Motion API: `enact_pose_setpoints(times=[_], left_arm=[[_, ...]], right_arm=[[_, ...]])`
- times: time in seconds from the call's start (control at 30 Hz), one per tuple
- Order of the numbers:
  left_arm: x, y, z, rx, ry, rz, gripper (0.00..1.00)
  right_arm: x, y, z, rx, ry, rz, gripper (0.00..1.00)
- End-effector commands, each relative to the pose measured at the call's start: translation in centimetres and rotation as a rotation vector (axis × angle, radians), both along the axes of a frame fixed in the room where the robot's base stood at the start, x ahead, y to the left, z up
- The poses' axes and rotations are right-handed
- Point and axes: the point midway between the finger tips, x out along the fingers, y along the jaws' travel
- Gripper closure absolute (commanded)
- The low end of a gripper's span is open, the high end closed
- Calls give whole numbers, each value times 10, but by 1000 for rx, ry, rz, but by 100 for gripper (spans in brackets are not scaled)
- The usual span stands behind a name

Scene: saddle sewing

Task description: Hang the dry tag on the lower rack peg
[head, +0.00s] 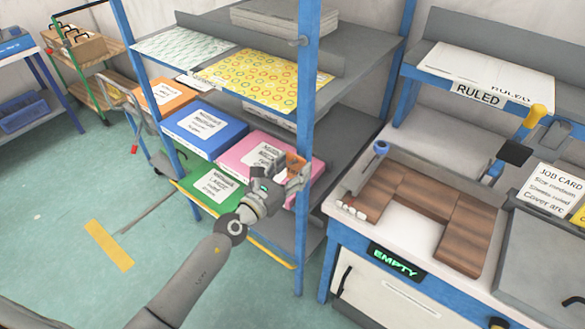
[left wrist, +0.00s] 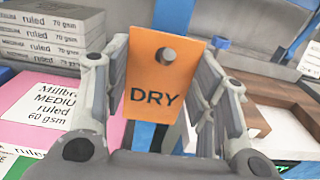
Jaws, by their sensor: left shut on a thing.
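The orange tag (left wrist: 153,105), marked DRY, stands upright between the fingers of my left gripper (left wrist: 160,100) in the left wrist view. In the head view my left gripper (head: 287,182) is shut on the tag (head: 294,162), in front of the rack's near blue post (head: 305,110). A round grey peg end (left wrist: 167,55) shows at the tag's upper middle, where its hole would be. I cannot tell how far the peg passes through. Another grey peg (head: 301,41) sits higher on the post. My right gripper is not in view.
The rack shelves hold a blue pack (head: 204,134), a pink pack (head: 258,153), a green pack (head: 212,192) and patterned sheets (head: 262,78). A bench at right carries a brown wooden frame (head: 405,190) and a job card (head: 556,190).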

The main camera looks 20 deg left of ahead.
Motion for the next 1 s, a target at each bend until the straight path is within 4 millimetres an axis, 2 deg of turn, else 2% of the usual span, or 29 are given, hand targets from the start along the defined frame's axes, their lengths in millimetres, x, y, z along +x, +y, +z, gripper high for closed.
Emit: enact_pose_setpoints(times=[0.1,0.13,0.3,0.73,0.87,1.0], left_arm=[[0,0,0,0,0,0,65],[0,0,0,0,0,0,44],[0,0,0,0,0,0,22],[-6,2,-1,1,1,0,22],[-22,8,-2,3,2,0,22],[-52,19,-2,6,3,-2,22]], right_arm=[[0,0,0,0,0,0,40],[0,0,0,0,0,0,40],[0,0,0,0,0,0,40],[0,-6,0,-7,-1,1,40],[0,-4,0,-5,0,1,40],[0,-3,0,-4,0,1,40]])
